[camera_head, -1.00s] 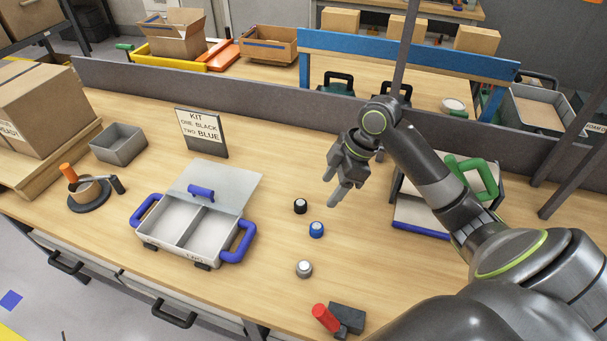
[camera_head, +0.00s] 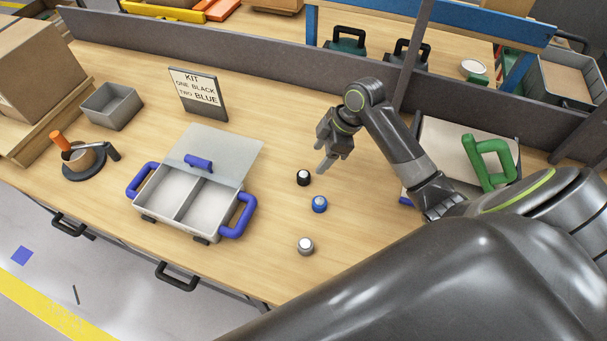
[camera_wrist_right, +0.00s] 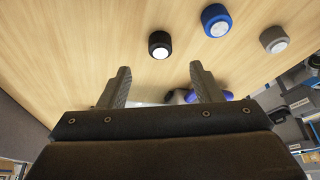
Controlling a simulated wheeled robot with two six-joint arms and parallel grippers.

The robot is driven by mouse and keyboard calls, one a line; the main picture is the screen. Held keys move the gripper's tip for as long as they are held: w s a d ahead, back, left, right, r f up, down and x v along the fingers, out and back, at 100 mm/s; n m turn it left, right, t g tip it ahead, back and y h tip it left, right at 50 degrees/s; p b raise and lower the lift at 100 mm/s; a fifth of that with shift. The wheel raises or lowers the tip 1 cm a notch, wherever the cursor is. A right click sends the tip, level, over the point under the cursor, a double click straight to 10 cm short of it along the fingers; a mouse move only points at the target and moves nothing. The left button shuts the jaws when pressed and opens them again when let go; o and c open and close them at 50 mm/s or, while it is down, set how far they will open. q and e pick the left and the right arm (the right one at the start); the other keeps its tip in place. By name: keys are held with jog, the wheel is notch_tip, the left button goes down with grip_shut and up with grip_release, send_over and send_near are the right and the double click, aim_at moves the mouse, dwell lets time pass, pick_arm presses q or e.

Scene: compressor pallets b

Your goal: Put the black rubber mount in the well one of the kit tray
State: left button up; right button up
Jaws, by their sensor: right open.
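The black rubber mount (camera_head: 303,178) stands on the table with a pale top, right of the kit tray. It also shows in the right wrist view (camera_wrist_right: 160,44), ahead of and between the fingertips. My right gripper (camera_head: 325,165) is open and empty, its fingers close beside the black mount in the head view, seemingly above it. The fingers also show in the right wrist view (camera_wrist_right: 160,85). The kit tray (camera_head: 193,241) is open with two empty wells and blue handles. Which well is one cannot be read. My left gripper is not in view.
A blue mount (camera_head: 319,204) and a grey mount (camera_head: 306,246) stand close to the black one. A sign (camera_head: 199,94) reads kit, one black, two blue. A grey bin (camera_head: 111,106) and a tape dispenser (camera_head: 84,160) stand left. A green-handled case (camera_head: 461,145) lies right.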

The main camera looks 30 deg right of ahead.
aim_at(304, 175)
jog(key=x, duration=0.3)
jog(key=shift+a, duration=0.1)
jog(key=shift+w+a+f+p, duration=0.1)
jog(key=shift+a+f+p, duration=0.15)
jog(key=shift+f+p, duration=0.2)
jog(key=p+x, duration=0.1)
jog(key=x, duration=0.2)
jog(key=shift+w+a, duration=0.1)
jog(key=shift+a, duration=0.15)
jog(key=shift+w+a+f, duration=0.1)
jog(key=shift+a+f, duration=0.1)
jog(key=shift+f, duration=0.45)
jog(key=shift+c, duration=0.5)
jog(key=c, duration=1)
